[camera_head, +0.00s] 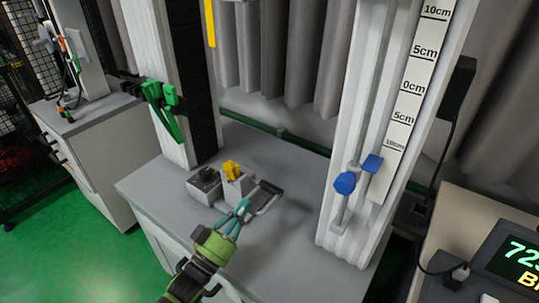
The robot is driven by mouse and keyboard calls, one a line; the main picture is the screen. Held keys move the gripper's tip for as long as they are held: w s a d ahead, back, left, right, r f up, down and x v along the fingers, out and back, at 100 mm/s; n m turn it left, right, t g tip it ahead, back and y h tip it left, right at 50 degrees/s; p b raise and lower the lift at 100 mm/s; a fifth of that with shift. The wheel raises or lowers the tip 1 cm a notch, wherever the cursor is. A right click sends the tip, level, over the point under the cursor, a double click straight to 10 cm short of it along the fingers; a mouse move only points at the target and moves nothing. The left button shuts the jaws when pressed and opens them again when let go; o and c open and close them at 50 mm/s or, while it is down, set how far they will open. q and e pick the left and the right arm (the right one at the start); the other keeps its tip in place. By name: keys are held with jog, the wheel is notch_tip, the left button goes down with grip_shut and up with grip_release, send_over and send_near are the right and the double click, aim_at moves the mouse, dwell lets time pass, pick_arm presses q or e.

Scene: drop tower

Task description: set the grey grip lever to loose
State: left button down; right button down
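The grey grip lever (267,196) is a looped handle at the right side of a small grey clamp block (240,187) on the grey table. It reaches out low over the table top, toward the front. My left gripper (245,209), with teal fingers, comes in from the front. Its fingertips are right by the near end of the lever and overlap it in the view. I cannot tell whether they touch it, or how far apart the fingers are. My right gripper is not in view.
A yellow piece (231,169) tops the block, with a dark grey box (204,186) at its left. A white post with green clamps (162,102) stands behind. A white column with a scale (405,100) and blue knob (344,183) stands right.

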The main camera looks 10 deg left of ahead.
pick_arm(q)
jog(key=s+a, duration=0.5)
jog(key=s, duration=0.7)
jog(key=shift+f, duration=0.15)
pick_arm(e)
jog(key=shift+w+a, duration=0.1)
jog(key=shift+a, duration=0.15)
